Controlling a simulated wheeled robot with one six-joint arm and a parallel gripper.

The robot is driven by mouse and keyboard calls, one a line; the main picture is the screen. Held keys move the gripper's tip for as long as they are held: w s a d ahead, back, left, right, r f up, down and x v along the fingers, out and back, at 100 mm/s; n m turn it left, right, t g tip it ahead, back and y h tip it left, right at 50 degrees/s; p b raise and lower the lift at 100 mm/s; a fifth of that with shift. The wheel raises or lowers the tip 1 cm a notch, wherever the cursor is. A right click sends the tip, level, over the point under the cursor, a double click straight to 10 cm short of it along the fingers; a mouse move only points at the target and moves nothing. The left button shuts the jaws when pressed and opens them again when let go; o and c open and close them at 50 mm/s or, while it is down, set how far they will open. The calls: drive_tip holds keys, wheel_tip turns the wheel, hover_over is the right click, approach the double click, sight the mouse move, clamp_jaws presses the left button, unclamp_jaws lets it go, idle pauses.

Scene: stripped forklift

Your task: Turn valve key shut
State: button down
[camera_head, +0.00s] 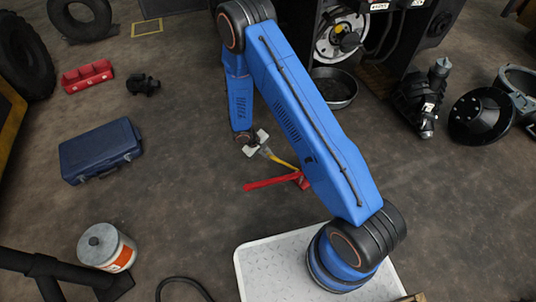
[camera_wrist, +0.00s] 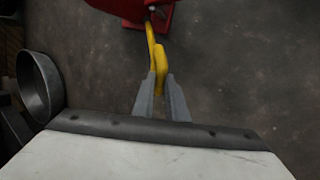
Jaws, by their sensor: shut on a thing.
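A yellow valve key (camera_head: 285,163) slants from my gripper toward a red fixture (camera_head: 302,181) low above the floor. In the wrist view the yellow key (camera_wrist: 158,62) runs from the red fixture (camera_wrist: 163,20) at the top down between the two grey fingers. My gripper (camera_wrist: 161,86) is shut on its near end. In the head view my gripper (camera_head: 264,151) is small, beside the blue arm. A long red bar (camera_head: 264,184) reaches left from the fixture. The arm hides part of the fixture, and I cannot tell how the key joins it.
A dark round pan (camera_head: 335,88) lies behind the arm; it shows at left in the wrist view (camera_wrist: 40,86). A blue case (camera_head: 101,151), a white-orange bucket (camera_head: 106,248) and a red box (camera_head: 87,76) stand left. Machine parts (camera_head: 425,98) lie right. Floor around the gripper is mostly clear.

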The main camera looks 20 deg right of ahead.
drive_tip(key=m, duration=0.1)
drive_tip(key=m+t+h, duration=0.1)
drive_tip(key=m, duration=0.1)
drive_tip(key=shift+s+a+f+m+h, duration=0.1)
drive_tip(key=shift+s+a+m+h, duration=0.05)
drive_tip(key=shift+m+h, duration=0.15)
drive_tip(key=shift+a+f+m+t+h, duration=0.1)
drive_tip(key=shift+m+t+h, duration=0.45)
drive_tip(key=shift+m, duration=0.95)
drive_tip(key=c, duration=1.8)
unclamp_jaws()
drive_tip(key=shift+o, duration=0.2)
drive_tip(key=shift+a, duration=0.1)
drive_tip(key=v, duration=1.7)
drive_tip(key=shift+a, duration=0.2)
drive_tip(key=shift+s, duration=0.15)
